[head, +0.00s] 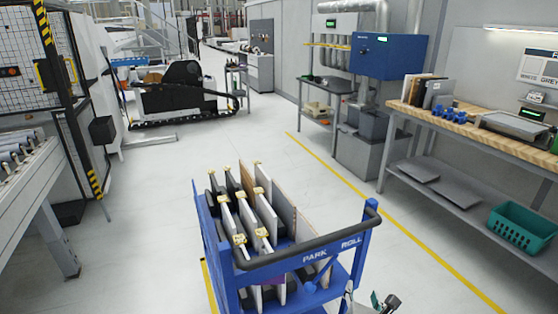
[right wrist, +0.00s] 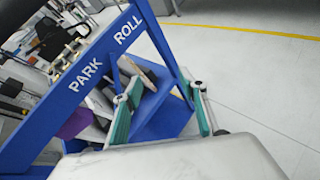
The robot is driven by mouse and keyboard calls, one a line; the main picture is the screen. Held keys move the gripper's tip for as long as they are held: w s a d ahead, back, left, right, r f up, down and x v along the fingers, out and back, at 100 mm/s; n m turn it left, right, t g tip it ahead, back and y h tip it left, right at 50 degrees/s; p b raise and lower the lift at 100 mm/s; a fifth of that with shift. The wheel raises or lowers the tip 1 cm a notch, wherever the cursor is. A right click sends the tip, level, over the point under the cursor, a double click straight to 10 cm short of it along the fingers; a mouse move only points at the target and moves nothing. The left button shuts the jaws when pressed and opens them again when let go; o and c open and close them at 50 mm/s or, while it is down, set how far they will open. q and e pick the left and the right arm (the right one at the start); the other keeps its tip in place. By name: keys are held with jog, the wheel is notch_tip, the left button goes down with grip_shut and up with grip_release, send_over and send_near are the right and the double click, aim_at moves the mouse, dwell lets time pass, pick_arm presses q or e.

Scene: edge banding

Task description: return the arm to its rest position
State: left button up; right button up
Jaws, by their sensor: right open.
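My right gripper (head: 383,301) shows at the bottom edge of the head view, just right of the blue cart (head: 357,262). In the right wrist view my right gripper (right wrist: 163,108) has its two teal-padded fingers apart with nothing held between them. The cart's blue frame (right wrist: 105,70), marked PARK and ROLL, stands close beyond the fingers; whether they touch it I cannot tell. Most of my right arm is hidden below the head view. My left gripper is not in view.
The cart holds several upright panels (head: 284,212) with yellow clips. A wooden-topped workbench (head: 470,125) with a teal basket (head: 521,228) stands at right. A roller conveyor (head: 22,195) is at left. Clear floor (head: 430,255) lies between cart and bench, crossed by a yellow line.

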notch_tip(320, 180, up, 5)
jog(key=s+d+n+t+h, duration=0.1)
jog(key=s+d+n+t, duration=0.25)
jog(key=n, duration=0.65)
jog(key=s+a+n+t+y, duration=0.25)
jog(key=a+n+y, duration=0.25)
jog(key=n, duration=0.8)
jog(key=s+a+f+n+g+y, duration=0.1)
jog(key=s+f+n+g, duration=0.6)
jog(key=s+f+n, duration=0.8)
notch_tip(320, 180, down, 3)
jog(key=n+y, duration=0.1)
jog(key=n, duration=0.7)
jog(key=shift+a+r+g, duration=0.2)
jog(key=shift+g, duration=0.2)
jog(key=shift+s, duration=0.1)
